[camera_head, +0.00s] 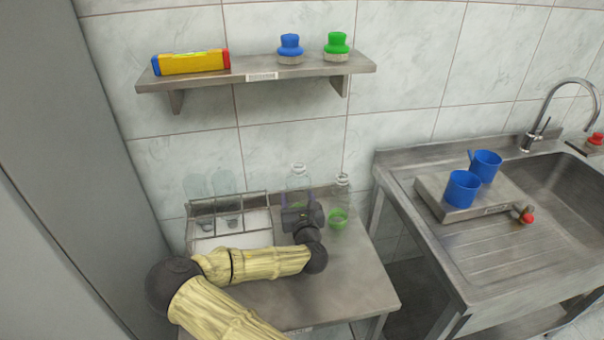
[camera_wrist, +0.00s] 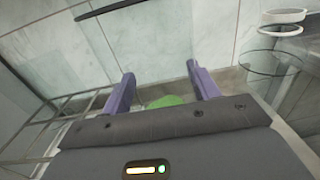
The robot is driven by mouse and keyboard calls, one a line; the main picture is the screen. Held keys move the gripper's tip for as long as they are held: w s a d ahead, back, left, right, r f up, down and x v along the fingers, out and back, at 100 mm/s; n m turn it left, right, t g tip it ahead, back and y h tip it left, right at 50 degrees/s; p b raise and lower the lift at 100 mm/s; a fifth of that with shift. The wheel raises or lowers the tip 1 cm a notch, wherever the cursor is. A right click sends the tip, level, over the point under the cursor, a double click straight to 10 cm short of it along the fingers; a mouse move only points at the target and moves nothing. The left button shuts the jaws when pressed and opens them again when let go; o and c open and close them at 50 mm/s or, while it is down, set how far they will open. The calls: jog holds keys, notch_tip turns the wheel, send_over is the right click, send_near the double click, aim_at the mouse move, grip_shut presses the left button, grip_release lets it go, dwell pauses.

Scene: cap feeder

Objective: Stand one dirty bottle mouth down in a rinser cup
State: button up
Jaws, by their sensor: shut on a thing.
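A clear bottle (camera_head: 298,172) stands upright on the small steel table, its neck and pale rim showing above my gripper (camera_head: 297,206). My gripper is shut on this bottle low down. In the wrist view, the two purple fingers (camera_wrist: 163,90) have green residue (camera_wrist: 168,101) between them; the clear walls hardly show. A second clear bottle (camera_head: 342,186) with green residue at its base stands upright just right of my gripper. It also shows at the right of the wrist view (camera_wrist: 272,66). Two blue cups (camera_head: 462,188) (camera_head: 486,165) stand on a steel block by the sink.
A wire rack (camera_head: 230,200) with clear bottles stands left of my gripper. A wall shelf (camera_head: 255,76) holds a yellow box and blue and green brushes. A gap separates the table (camera_head: 350,275) from the sink unit (camera_head: 475,255). The table's front right is clear.

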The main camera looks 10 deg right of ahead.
jog(key=shift+y, duration=0.3)
jog(key=s+f+p, duration=0.1)
jog(key=s+f, duration=0.1)
jog(key=s, duration=0.2)
jog(key=s+f+p, duration=0.1)
jog(key=s+f, duration=0.1)
jog(key=s, duration=0.2)
jog(key=s+d+f+p, duration=0.1)
jog(key=s+f, duration=0.1)
jog(key=s, duration=0.2)
jog(key=shift+f+p, duration=0.4)
jog(key=shift+w, duration=0.15)
